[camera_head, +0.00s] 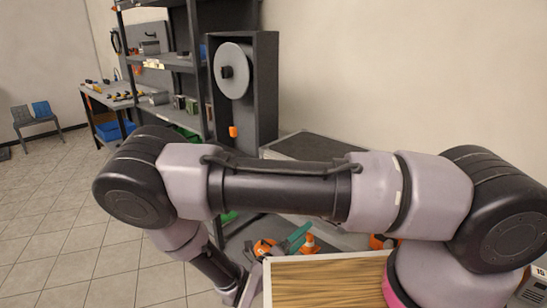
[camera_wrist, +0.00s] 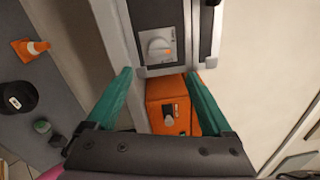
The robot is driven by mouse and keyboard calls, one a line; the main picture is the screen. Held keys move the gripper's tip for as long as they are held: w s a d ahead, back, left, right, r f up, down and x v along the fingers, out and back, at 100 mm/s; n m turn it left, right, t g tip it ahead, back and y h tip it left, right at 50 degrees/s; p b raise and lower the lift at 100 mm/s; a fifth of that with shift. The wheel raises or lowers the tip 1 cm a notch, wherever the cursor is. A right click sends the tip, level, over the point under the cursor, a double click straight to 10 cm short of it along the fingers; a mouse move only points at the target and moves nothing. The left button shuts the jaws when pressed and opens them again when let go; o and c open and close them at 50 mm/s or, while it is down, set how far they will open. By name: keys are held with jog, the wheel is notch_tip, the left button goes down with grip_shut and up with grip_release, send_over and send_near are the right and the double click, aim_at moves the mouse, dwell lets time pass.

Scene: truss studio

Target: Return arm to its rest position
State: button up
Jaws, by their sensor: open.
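My arm crosses the head view from the right to an elbow at the left, then bends down toward the bottom middle. My gripper (camera_wrist: 160,76) shows in the wrist view with two teal fingers spread apart and nothing held between them. Teal finger-like parts also show low in the head view, below the arm, partly hidden. In the wrist view, an orange box (camera_wrist: 168,103) with a round knob lies beyond the gap between the fingers. A dark panel with a pale rotary knob (camera_wrist: 158,47) is above it.
A wood-topped surface (camera_head: 325,283) lies below my arm. A dark shelf rack (camera_head: 195,65) and workbench (camera_head: 112,98) stand behind. Tiled floor at left is open.

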jog(key=s+d+r+n+g+y, duration=0.1)
jog(key=d+r+n+y, duration=0.3)
jog(key=r+n, duration=0.4)
jog(key=s+d+r+n+g+y, duration=0.2)
jog(key=d+r+n+y, duration=0.3)
jog(key=r, duration=1.8)
jog(key=s+d+r+n+g+y, duration=0.2)
jog(key=d+r+n+y, duration=0.2)
jog(key=r+n, duration=0.8)
notch_tip(320, 180, up, 4)
jog(key=y, duration=0.2)
jog(key=shift+s+d+n+y, duration=0.15)
jog(key=shift+d+n+y, duration=0.15)
jog(key=shift+d+n, duration=0.1)
